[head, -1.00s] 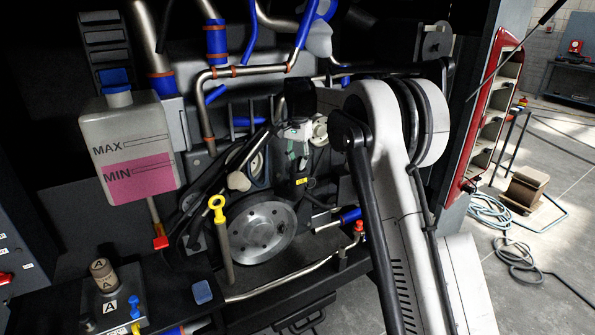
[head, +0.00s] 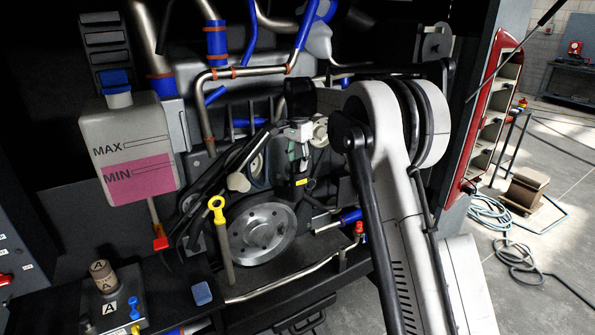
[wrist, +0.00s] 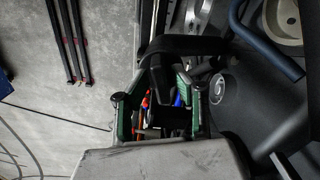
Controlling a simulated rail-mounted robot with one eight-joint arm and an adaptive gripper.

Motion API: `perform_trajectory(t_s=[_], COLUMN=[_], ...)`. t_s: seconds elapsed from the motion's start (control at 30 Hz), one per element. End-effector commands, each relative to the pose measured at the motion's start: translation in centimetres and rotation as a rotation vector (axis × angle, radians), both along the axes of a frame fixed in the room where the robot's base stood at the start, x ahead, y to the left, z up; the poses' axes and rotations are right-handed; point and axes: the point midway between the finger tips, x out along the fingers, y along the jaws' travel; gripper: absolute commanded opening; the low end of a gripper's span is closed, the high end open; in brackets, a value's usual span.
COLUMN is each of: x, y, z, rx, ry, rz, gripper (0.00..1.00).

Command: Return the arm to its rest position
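My arm (head: 395,190) stands folded in front of the engine bay at the right of the head view. My gripper (wrist: 157,98) shows in the wrist view with its two green-edged fingers well apart. I see nothing clamped between the fingers. Small red, orange and blue items show in the gap, seemingly beyond the fingers. In the head view the hand end (head: 299,150) appears small, in front of the engine, above and right of the round metal pulley (head: 262,232). Its fingertips are too small to make out there.
A coolant tank (head: 130,145) with pink fluid hangs at the left. A yellow-ringed dipstick (head: 217,205) stands before the pulley. Silver pipes (head: 205,110) cross the bay. A red-edged shelf (head: 490,120) stands right. A cap marked A (head: 101,272) sits lower left.

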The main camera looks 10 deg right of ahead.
Motion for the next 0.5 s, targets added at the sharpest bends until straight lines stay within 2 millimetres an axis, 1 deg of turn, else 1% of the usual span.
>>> perform_trajectory(t_s=[0.03,0.07,0.23,0.33,0.37,0.5], x=[0.01,0.01,0.02,0.02,0.02,0.03], y=[-0.01,0.0,0.01,0.01,0.01,0.01], z=[-0.01,-0.02,-0.05,-0.06,-0.07,-0.07], rx=[0.0,0.0,0.0,0.0,0.0,0.0], ry=[0.0,0.0,0.0,0.0,0.0,0.0], rz=[0.0,0.0,0.001,0.001,0.001,0.001], gripper=[0.33,0.35,0.35,0.48,0.51,0.51])
